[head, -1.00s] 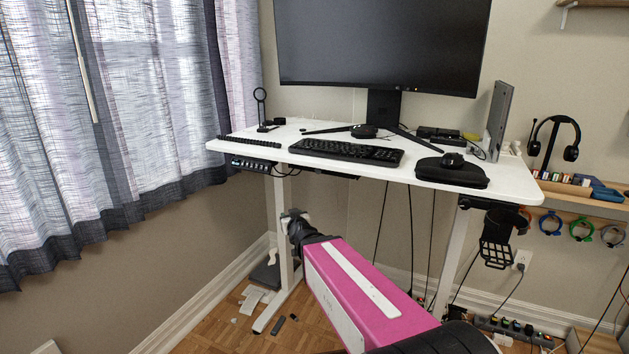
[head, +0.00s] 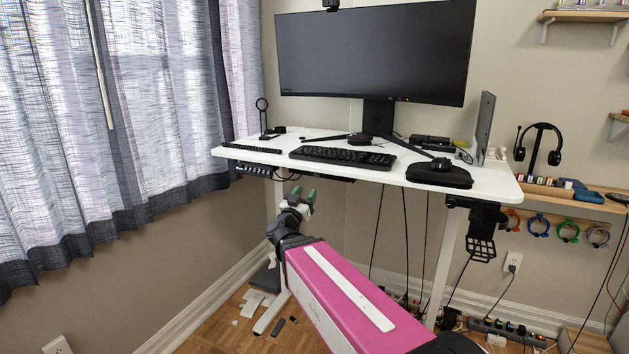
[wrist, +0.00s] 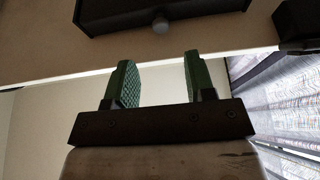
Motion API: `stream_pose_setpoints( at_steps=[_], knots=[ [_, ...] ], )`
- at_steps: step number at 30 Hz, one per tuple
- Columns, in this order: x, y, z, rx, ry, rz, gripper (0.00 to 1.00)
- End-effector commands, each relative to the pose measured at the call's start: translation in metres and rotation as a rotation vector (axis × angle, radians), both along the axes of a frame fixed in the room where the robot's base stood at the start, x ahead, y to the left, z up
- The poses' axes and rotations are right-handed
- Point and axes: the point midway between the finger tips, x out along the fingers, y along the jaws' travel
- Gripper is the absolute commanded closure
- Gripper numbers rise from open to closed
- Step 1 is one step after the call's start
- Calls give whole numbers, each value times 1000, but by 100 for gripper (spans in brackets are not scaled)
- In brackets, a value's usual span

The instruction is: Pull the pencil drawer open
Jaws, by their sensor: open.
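The pencil drawer (head: 322,174) is a thin black box under the front part of the white desk. In the head view only a narrow dark strip of it shows below the desktop. In the wrist view its dark body (wrist: 190,11) lies at the top, with a small round grey knob (wrist: 160,25) on its near edge. My gripper (head: 303,193) is below the desk's front edge, a little under and left of the drawer. In the wrist view its green fingers (wrist: 157,75) are apart, with nothing between them. The knob lies beyond the fingertips, clear of them.
The white desk (head: 240,152) carries a keyboard (head: 343,156), a monitor (head: 375,55) and a black case (head: 439,175). A control box (head: 252,169) hangs under its left end. A desk leg stands close behind my gripper. Cables hang to the right, and curtains (head: 130,100) are at left.

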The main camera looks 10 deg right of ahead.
Motion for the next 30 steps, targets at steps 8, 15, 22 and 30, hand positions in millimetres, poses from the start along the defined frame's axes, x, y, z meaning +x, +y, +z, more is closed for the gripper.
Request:
stream_pose_setpoints(
  at_steps=[8, 15, 22, 30],
  knots=[
    [40, -27, 19, -1, -1, 0, 50],
    [58, -41, 29, 0, -1, 2, 50],
    [61, -44, 31, -1, 1, 3, 50],
    [61, -44, 31, 0, 0, 3, 86]
  ],
)
